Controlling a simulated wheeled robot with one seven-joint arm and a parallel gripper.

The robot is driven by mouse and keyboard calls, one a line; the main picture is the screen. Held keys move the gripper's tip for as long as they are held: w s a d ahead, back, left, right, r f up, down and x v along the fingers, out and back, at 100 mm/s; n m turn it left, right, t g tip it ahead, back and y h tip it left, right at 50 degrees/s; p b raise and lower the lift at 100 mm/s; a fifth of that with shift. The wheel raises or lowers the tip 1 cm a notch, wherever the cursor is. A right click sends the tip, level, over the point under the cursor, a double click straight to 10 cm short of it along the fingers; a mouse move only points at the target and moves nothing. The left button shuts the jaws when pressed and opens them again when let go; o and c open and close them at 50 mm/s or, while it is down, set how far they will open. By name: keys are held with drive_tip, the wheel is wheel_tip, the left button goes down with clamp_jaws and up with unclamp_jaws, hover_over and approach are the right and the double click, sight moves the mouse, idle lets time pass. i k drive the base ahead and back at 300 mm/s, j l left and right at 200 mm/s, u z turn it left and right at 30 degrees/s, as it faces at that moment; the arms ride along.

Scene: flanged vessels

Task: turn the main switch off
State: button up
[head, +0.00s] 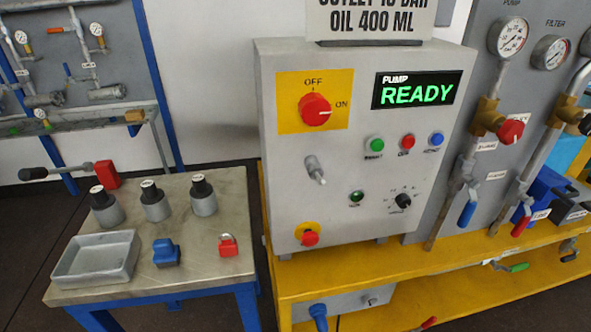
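The main switch is a round red knob (315,109) on a yellow plate (287,90), at the upper left of the grey control box (290,190). OFF is printed above the knob and ON to its right. A pale mark on the knob's right side points toward ON. My gripper is not in view, and nothing covers the switch.
Below the switch are a grey toggle lever (315,170), coloured push buttons (407,141) and a red stop button (310,238). A side table (210,275) at the left holds capped vessels, a tray (97,262) and a padlock (228,246). Pipes and gauges stand at the right.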

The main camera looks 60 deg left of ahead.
sight(314, 110)
drive_tip(key=u, duration=2.25)
